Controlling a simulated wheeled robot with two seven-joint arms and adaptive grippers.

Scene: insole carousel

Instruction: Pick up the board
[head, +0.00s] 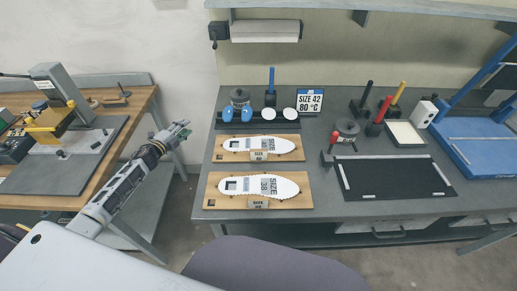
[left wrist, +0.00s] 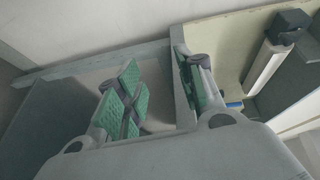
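Two wooden boards lie flat on the grey workbench, one behind the other. The front board (head: 222,203) carries a white insole (head: 285,187) marked 38 and a small size block (head: 258,204). The rear board (head: 222,156) carries a white insole (head: 285,145) and a similar block (head: 258,156). My left gripper (head: 184,128) is in the air left of the workbench, apart from both boards. In the left wrist view its green-padded fingers (left wrist: 160,95) are spread with nothing between them. My right gripper is not in view.
The workbench (head: 205,185) holds a black mat (head: 395,178), a blue-framed device (head: 480,150), a size sign (head: 310,100) and several small tools. A wooden table (head: 140,98) with equipment stands at left. A shelf (head: 400,8) runs above the workbench.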

